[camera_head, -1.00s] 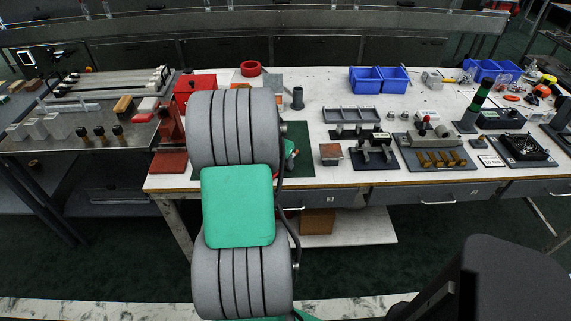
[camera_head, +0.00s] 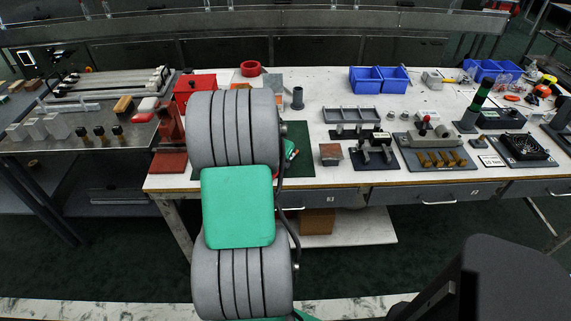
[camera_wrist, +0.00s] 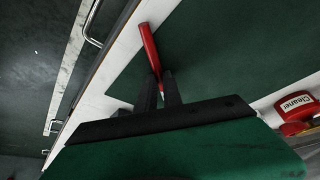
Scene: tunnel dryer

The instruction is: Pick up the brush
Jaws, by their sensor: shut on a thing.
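The brush (camera_wrist: 150,46) has a long red handle and shows in the wrist view above the green mat (camera_wrist: 215,50). My gripper (camera_wrist: 161,84) has its two dark fingers closed around the lower part of the brush. The bristle end is hidden by the fingers. In the head view my arm covers the gripper and most of the brush; only a small red and white bit shows at the arm's right edge, over the green mat.
A red container labelled Cleaner (camera_wrist: 297,112) stands at the right in the wrist view. The white bench (camera_head: 320,92) carries blue bins (camera_head: 378,79), a grey divided tray (camera_head: 351,115) and a red box (camera_head: 193,84). A drawer handle (camera_wrist: 92,22) lies beside the bench edge.

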